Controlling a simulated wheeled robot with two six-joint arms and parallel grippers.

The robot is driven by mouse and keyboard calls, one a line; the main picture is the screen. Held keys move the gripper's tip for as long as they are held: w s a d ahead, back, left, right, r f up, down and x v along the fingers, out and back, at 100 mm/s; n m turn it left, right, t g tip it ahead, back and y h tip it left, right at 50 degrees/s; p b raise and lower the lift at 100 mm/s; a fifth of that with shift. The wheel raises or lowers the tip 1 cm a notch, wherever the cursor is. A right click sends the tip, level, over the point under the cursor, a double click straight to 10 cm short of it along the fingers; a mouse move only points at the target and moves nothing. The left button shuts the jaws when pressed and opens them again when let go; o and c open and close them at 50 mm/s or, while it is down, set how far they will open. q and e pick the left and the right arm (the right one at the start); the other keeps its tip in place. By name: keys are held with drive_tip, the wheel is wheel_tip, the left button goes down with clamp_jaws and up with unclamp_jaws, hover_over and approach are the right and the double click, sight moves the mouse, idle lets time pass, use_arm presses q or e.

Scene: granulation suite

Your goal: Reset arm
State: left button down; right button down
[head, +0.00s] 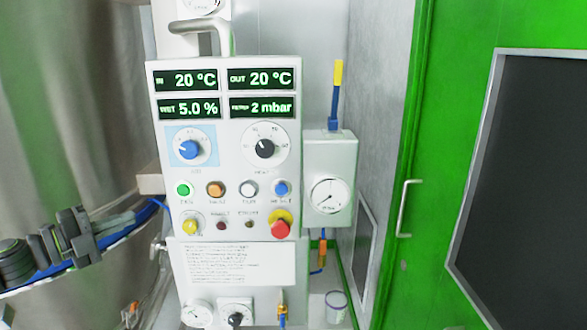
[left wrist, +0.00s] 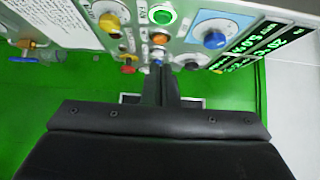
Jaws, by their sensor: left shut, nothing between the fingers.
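My left gripper (head: 126,219) reaches in from the left in the head view, beside the lower left of the white control panel (head: 225,75). A gap shows between it and the panel's buttons. In the left wrist view its two dark fingers (left wrist: 161,72) are together and empty, pointing toward the panel's button area. The panel carries a blue knob (head: 190,149), a black knob (head: 265,149), a green button (head: 183,188), an orange button (head: 215,188), a white button (head: 248,188) and a blue button (head: 281,188). My right gripper is not in view.
A yellow knob (head: 190,227) and a red stop button (head: 280,229) sit low on the panel. A gauge box (head: 315,155) with a yellow-and-blue lever (head: 336,95) stands right of it. A green door (head: 435,190) is farther right; a steel vessel (head: 75,90) is at left.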

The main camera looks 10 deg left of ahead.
use_arm(q)
drive_tip(key=s+d+f+n+g+y, duration=0.1)
drive_tip(key=s+f+n+y, duration=0.25)
drive_tip(key=f+n, duration=0.35)
drive_tip(key=s+d+f+n+y, duration=0.1)
drive_tip(key=s+f+n+y, duration=0.3)
drive_tip(key=f, duration=0.5)
drive_tip(key=s+d+f+n+g+y, duration=0.1)
drive_tip(key=s+d+f+n+y, duration=0.1)
drive_tip(key=f+n+y, duration=0.5)
drive_tip(key=s+d+f+n+g+h, duration=0.2)
drive_tip(key=s+d+f+n+g, duration=0.3)
drive_tip(key=s, duration=0.6)
drive_tip(key=s+d+f+n+g+h, duration=0.15)
drive_tip(key=s+d+f+g, duration=0.35)
drive_tip(key=s, duration=0.5)
wheel_tip(320, 180, down, 26)
drive_tip(key=s+d+f+g, duration=0.1)
drive_tip(key=s+f+g, duration=0.1)
drive_tip(key=s+f, duration=1.3)
drive_tip(key=shift+s, duration=0.2)
